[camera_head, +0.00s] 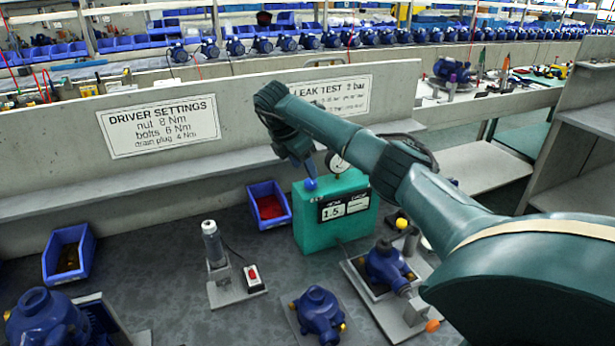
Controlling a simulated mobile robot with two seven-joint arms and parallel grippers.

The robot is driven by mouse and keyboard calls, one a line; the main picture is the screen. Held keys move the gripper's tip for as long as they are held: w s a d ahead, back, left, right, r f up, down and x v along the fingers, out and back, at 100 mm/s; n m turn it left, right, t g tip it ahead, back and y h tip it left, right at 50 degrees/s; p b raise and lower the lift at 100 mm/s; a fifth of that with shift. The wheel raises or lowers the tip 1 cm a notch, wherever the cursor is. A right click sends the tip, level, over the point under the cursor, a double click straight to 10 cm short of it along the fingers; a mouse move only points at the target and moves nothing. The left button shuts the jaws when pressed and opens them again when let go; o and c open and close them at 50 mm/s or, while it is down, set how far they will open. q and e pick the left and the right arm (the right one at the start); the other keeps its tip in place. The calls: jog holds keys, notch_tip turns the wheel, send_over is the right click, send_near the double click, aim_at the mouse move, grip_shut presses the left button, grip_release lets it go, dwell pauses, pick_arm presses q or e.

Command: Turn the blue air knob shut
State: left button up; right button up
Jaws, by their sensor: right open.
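The blue air knob (310,184) sits at the top left of the green leak test box (318,232), which stands on the bench. A round gauge (337,162) rises behind the box's top, partly hidden by my right arm. The box front has a display reading about 1.5. My right arm comes in from the right, and its gripper (303,168) points down just above the knob. It is open; its fingers are small and dark here, so I cannot tell whether they touch the knob. My left gripper is not in view.
A blue bin with red contents (268,206) stands left of the box. A blue pump on a fixture (385,268) with a yellow knob (401,223) is at right. Another pump (318,315) is in front. A driver stand (215,250) and red switch (253,277) stand left.

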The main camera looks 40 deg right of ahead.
jog(key=v, duration=0.8)
jog(key=shift+b, duration=0.35)
